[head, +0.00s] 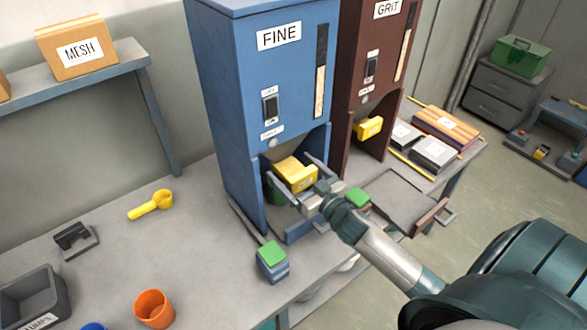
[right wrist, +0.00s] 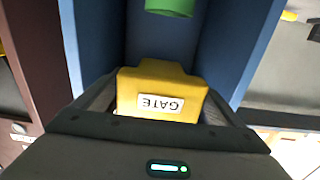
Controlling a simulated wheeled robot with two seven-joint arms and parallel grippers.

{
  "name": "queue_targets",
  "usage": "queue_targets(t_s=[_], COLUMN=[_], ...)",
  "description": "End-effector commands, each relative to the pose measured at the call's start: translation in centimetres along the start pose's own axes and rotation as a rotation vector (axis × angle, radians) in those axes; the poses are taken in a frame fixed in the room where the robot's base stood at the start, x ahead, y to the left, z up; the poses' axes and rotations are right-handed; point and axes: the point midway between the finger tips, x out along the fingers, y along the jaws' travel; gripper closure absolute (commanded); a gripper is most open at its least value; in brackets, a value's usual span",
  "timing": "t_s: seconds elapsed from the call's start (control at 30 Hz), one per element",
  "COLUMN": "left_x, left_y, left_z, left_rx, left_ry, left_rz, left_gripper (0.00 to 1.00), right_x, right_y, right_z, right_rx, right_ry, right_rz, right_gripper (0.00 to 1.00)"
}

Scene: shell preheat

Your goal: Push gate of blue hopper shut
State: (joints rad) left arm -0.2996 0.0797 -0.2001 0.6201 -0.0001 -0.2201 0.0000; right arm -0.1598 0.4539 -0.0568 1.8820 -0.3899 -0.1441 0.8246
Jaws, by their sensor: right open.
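The blue hopper (head: 222,110), labelled FINE, stands on the bench in the middle of the head view. Its yellow gate (head: 295,173) sticks out in the opening at its lower front. The gate also fills the middle of the right wrist view (right wrist: 150,78), its GATE label upside down there. My right gripper (head: 288,168) is open, with one finger on each side of the gate. I cannot tell whether the fingers touch it. A green container (head: 274,192) is partly visible in the bay below the gate. My left gripper is not in view.
A dark red GRIT hopper (head: 352,83) with its own yellow gate (head: 368,128) stands close on the right. A green-topped blue block (head: 272,264) sits in front of the blue hopper.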

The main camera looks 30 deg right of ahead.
Motion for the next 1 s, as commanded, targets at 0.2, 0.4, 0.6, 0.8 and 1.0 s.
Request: queue_targets(t_s=[0.2, 0.4, 0.6, 0.8, 1.0], left_x=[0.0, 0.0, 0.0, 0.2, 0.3], left_y=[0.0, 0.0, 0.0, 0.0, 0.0], left_z=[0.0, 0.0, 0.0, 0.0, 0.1], left_rx=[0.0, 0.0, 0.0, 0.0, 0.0], left_ry=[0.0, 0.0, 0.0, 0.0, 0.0], left_rz=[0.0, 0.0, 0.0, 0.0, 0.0], left_gripper=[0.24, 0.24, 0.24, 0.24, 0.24], right_x=[0.0, 0.0, 0.1, 2.1, 4.5], right_y=[0.0, 0.0, 0.0, 0.0, 0.1], right_z=[0.0, 0.0, 0.0, 0.0, 0.0], right_rx=[0.0, 0.0, 0.0, 0.0, 0.0], right_ry=[0.0, 0.0, 0.001, 0.003, 0.002], right_rz=[0.0, 0.0, 0.0, 0.001, 0.001], right_gripper=[0.09, 0.45, 0.69, 0.68, 0.68])
